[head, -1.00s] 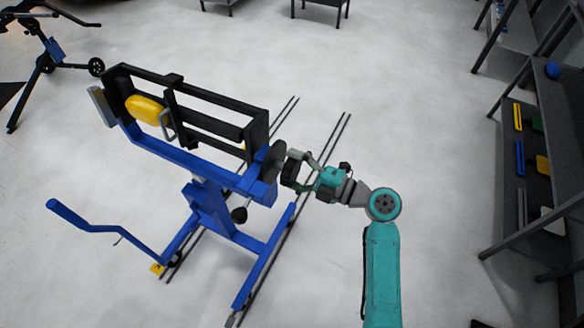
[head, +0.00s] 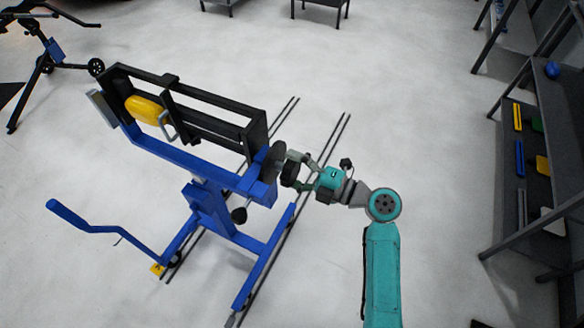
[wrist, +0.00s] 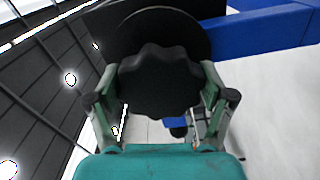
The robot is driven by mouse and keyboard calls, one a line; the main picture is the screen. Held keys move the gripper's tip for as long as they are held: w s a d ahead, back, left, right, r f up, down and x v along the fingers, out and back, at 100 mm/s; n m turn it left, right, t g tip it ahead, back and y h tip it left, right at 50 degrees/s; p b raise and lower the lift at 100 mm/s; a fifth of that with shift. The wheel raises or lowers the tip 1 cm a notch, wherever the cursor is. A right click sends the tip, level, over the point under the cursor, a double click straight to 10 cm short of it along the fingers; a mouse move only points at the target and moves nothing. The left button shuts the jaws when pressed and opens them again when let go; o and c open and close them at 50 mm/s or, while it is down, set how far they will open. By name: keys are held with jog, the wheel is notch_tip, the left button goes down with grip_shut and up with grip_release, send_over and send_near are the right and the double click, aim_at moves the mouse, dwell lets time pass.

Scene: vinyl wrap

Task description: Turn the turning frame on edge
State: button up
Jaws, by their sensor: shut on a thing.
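The turning frame is a black rectangular frame (head: 215,97) held in a blue stand (head: 205,205) on floor rails. The frame is tilted, neither flat nor fully on edge as far as I can tell. A yellow rounded part (head: 146,110) and a grey handle sit inside it. At its right end is a dark disc (head: 274,160) with a black lobed knob (wrist: 160,80). My gripper (head: 296,172) is shut on this knob, one finger on each side, as the wrist view shows. The far side of the knob is hidden.
Two dark rails (head: 318,180) run along the floor under the stand. A dark shelf (head: 540,150) with coloured tools stands at right. The floor between is clear.

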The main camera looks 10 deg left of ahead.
jog(key=o, duration=1.6)
jog(key=v, duration=1.2)
